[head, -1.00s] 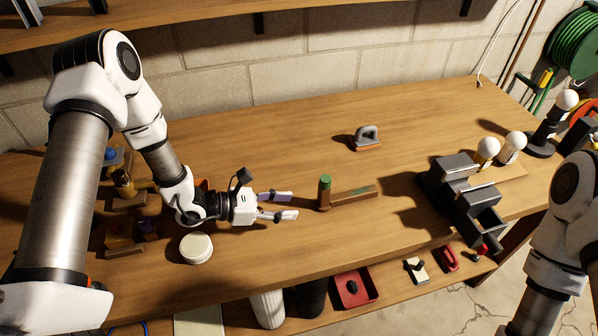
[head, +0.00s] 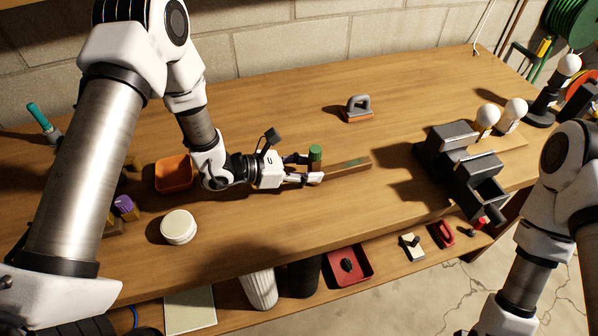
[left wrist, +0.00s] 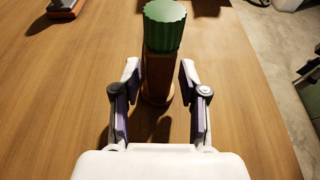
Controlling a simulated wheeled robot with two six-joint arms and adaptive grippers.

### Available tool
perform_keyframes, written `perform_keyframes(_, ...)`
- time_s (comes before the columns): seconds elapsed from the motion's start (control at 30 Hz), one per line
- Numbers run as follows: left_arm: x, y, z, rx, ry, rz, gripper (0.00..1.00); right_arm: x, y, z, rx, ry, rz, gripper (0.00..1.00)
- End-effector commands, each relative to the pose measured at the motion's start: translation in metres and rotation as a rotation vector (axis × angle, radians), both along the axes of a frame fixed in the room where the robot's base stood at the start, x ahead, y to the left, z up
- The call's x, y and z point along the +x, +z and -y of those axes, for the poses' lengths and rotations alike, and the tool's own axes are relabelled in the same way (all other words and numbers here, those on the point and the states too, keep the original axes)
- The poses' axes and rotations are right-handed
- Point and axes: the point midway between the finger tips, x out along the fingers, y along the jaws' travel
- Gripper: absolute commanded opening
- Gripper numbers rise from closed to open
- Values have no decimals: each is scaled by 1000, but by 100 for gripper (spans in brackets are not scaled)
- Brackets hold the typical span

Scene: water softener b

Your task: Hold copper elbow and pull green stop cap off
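The copper elbow (head: 347,167) is on the workbench, with one leg lying flat to the right and one short leg upright. The green stop cap (head: 315,152) sits on top of the upright leg. In the left wrist view the cap (left wrist: 165,25) and the copper leg below it (left wrist: 157,75) are straight ahead. My left gripper (head: 309,168) is open at the upright leg, one finger on each side and below the cap. In the left wrist view its fingers (left wrist: 160,82) show gaps to the copper. My right arm shows at the right edge, but its gripper is out of view.
A grey-handled float (head: 357,110) lies behind the elbow. Dark metal boxes (head: 460,165) and white bulbs (head: 488,116) stand to the right. A round white lid (head: 178,227) and an orange bin (head: 174,174) are to the left. The bench in front of the elbow is clear.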

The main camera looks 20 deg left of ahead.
Motion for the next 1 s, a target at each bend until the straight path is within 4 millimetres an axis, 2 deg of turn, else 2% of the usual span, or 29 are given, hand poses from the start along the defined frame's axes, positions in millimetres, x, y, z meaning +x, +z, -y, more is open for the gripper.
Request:
perform_keyframes(0.03, 0, 1, 0, 0, 0, 0, 22, 0, 1, 0, 0, 0, 0, 58)
perform_keyframes(0.07, 0, 1, -1, 0, 1, 0, 13, 0, 2, 0, 0, 0, 1, 58)
perform_keyframes(0.1, 0, 1, -1, 0, 0, 0, 10, 0, 2, 0, 0, 0, 1, 58)
perform_keyframes(0.2, 0, 1, -1, 0, 0, 0, 10, 0, 2, 0, 0, 0, 1, 58)
perform_keyframes(0.23, 0, 1, -1, -1, 1, 1, 20, 0, 2, 0, 0, 0, 1, 58)
perform_keyframes(0.3, 0, 1, -1, -1, 1, 1, 0, 0, 2, 0, 0, 0, 1, 58)
perform_keyframes(1.0, -1, 0, -1, 1, 0, -2, 0, 0, 1, 0, 0, 0, 0, 58)
